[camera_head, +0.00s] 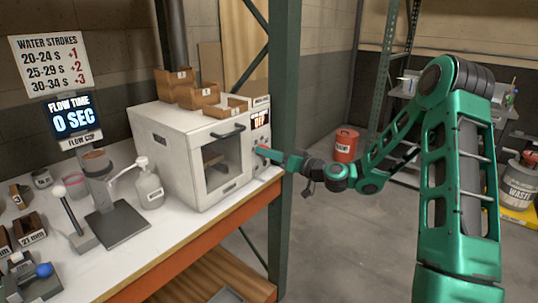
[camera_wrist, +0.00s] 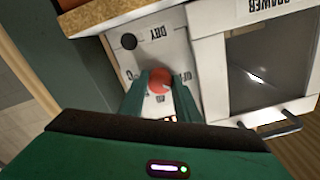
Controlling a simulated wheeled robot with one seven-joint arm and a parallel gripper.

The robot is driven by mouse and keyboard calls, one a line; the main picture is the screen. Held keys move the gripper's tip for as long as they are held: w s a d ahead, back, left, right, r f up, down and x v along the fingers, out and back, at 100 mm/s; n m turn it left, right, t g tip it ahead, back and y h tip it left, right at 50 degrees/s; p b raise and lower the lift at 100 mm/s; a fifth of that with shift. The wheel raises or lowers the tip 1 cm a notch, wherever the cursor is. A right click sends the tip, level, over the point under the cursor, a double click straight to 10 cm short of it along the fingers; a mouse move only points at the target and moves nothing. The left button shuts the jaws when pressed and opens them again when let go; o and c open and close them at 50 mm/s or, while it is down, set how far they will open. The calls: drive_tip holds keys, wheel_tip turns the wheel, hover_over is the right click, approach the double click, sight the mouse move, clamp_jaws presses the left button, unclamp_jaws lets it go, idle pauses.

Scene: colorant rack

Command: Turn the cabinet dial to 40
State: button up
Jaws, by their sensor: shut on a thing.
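The white cabinet (camera_head: 190,157) stands on the bench in the head view, with a glass door and a narrow control panel (camera_head: 260,125) on its right side. A small red display on that panel appears to read OFF. In the wrist view a red dial (camera_wrist: 160,81) sits on the panel, between the two green fingers of my gripper (camera_wrist: 160,85). The fingers are shut on the dial, one on each side. The dial's scale is mostly hidden by the fingers, so its setting cannot be read. In the head view my gripper (camera_head: 268,155) reaches the panel from the right and hides the dial.
A dark round knob (camera_wrist: 128,41) is beside the DRY label. The door handle (camera_wrist: 270,130) sticks out near my gripper. A green post (camera_head: 283,150) stands close by the panel. Wooden boxes (camera_head: 198,96) are on the cabinet.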

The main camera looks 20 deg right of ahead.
drive_tip(key=m, duration=0.6)
drive_tip(key=shift+w+d, duration=0.15)
drive_tip(key=shift+d, duration=0.15)
drive_tip(key=m, duration=0.6)
drive_tip(key=shift+m, duration=0.3)
drive_tip(key=o, duration=1)
drive_tip(key=shift+f, duration=0.1)
drive_tip(key=shift+o, duration=0.2)
drive_tip(key=shift+a, duration=0.15)
drive_tip(key=v, duration=1)
drive_tip(key=shift+s+d, duration=0.25)
drive_tip(key=shift+s, duration=0.05)
